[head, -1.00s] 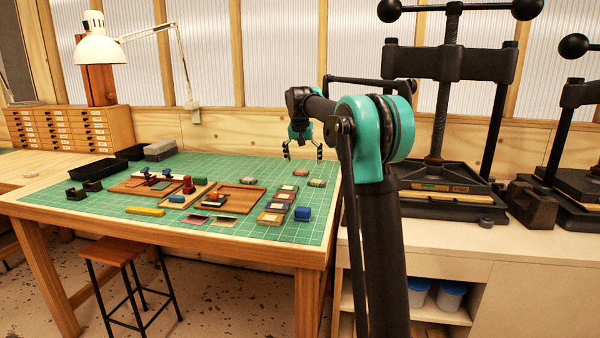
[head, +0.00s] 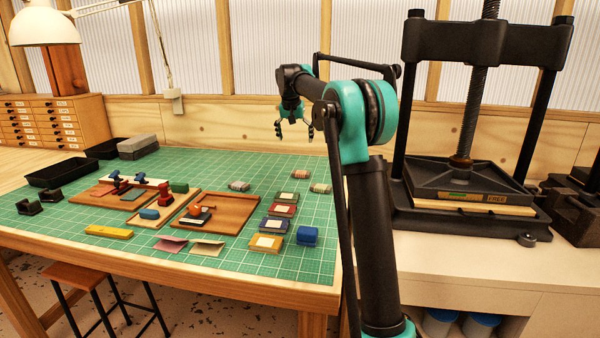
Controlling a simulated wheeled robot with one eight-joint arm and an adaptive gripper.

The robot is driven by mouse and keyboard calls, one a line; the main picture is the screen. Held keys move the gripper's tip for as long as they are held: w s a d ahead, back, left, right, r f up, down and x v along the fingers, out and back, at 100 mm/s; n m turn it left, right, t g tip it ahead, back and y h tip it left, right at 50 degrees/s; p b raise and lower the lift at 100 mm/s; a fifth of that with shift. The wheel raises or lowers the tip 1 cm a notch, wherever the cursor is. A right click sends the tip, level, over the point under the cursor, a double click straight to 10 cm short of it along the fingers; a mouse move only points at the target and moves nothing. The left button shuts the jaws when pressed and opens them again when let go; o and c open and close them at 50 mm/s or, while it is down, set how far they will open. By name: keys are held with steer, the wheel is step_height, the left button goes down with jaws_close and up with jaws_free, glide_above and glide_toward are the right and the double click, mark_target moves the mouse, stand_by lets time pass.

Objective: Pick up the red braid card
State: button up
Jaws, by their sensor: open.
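The red card (head: 283,210), with a pale label on top, lies on the green cutting mat (head: 110,260) near the table's right side. It sits in a short row between a dark card (head: 288,198) behind it and a navy card (head: 274,225) in front. My gripper (head: 295,131) is open and empty. It hangs in the air, fingers down, above the back part of the mat and well apart from the red card.
Wooden trays (head: 218,213) with tools stand to the left. A black press (head: 465,195) stands on the right-hand bench.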

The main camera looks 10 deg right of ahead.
glide_above(301, 172)
steer(key=s+a, duration=0.1)
steer(key=s, duration=0.1)
steer(key=f, duration=1.1)
steer(key=shift+w+a, duration=0.15)
steer(key=shift+a, duration=0.05)
steer(key=shift+s+d+x, duration=0.1)
steer(key=shift+x, duration=0.75)
steer(key=shift+s+d+x, duration=0.1)
steer(key=shift+x, duration=0.8)
steer(key=shift+s+d+x, duration=0.1)
steer(key=shift+s+x, duration=0.05)
steer(key=shift+x, duration=0.7)
steer(key=shift+f, duration=0.1)
steer(key=c, duration=1.1)
steer(key=shift+c, duration=0.2)
